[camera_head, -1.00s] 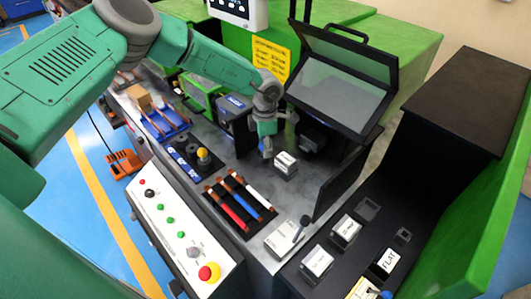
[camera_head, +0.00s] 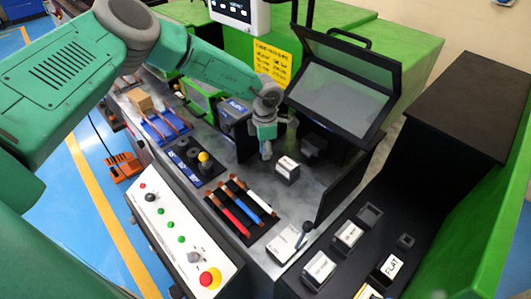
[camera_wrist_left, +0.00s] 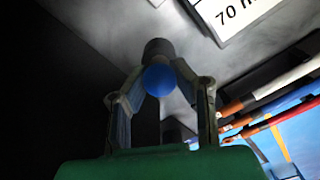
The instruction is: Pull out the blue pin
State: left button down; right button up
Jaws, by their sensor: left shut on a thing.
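The blue pin (camera_wrist_left: 159,80) shows in the left wrist view as a round blue head in front of a dark grey cylindrical part. My left gripper (camera_wrist_left: 158,76) is shut on it, with one finger on each side of the blue head. In the head view my left gripper (camera_head: 266,150) points down at the machine's grey top, just left of a block with a white label (camera_head: 287,167). The pin's lower part is hidden, so I cannot tell how deep it sits. My right gripper is not in view.
A rack of red, blue and white bars (camera_head: 238,208) lies in front of the gripper. A black-framed clear guard (camera_head: 342,85) stands tilted open to the right. A control panel with buttons (camera_head: 177,238) is at the front. Labelled blocks (camera_head: 348,235) sit at right.

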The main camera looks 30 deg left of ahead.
pick_arm(q)
jog(key=shift+r, duration=0.6)
jog(key=shift+r+p, duration=0.45)
jog(key=shift+p, duration=0.1)
jog(key=shift+r+p, duration=0.5)
jog(key=shift+r, duration=0.3)
jog(key=shift+r+p, duration=1.75)
jog(key=shift+r, duration=0.8)
